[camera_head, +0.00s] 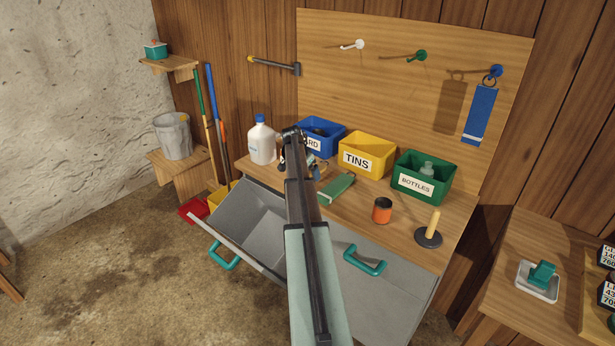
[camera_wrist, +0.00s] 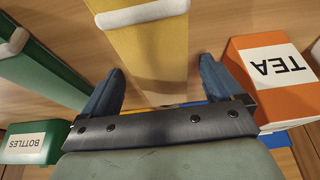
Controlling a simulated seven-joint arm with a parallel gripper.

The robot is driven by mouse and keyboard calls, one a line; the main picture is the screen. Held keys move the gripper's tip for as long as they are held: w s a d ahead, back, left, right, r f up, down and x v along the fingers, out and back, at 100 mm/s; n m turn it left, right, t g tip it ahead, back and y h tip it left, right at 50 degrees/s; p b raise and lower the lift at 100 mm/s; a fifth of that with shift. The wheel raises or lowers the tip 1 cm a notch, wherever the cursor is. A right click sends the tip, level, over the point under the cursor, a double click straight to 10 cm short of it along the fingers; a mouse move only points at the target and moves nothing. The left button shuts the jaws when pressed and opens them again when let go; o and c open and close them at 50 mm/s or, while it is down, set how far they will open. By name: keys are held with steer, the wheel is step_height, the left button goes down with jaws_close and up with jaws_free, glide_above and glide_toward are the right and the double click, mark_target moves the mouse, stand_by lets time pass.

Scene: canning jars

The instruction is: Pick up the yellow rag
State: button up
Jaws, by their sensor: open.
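In the wrist view, my gripper (camera_wrist: 160,87) is open, with a finger on each side of the lower end of a long yellow piece (camera_wrist: 155,50). A white rounded bar crosses its far end. I cannot tell whether this piece is the yellow rag, and no contact with the fingers is clear. In the head view, my arm reaches over the bench and my gripper (camera_head: 298,160) is beside the blue bin, partly hidden by the arm. No yellow rag shows clearly there.
The yellow TINS bin (camera_head: 366,153) and green BOTTLES bin (camera_head: 445,185) stand right of the blue bin (camera_head: 327,128). A white jug (camera_head: 262,145) is left. An orange TEA box (camera_wrist: 290,100) is close to the right finger. A blue rag (camera_head: 480,113) hangs right. The drawer (camera_head: 255,222) is open.

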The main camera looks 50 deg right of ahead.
steer(key=c, duration=1.1)
steer(key=shift+r, duration=0.15)
steer(key=shift+c, duration=0.2)
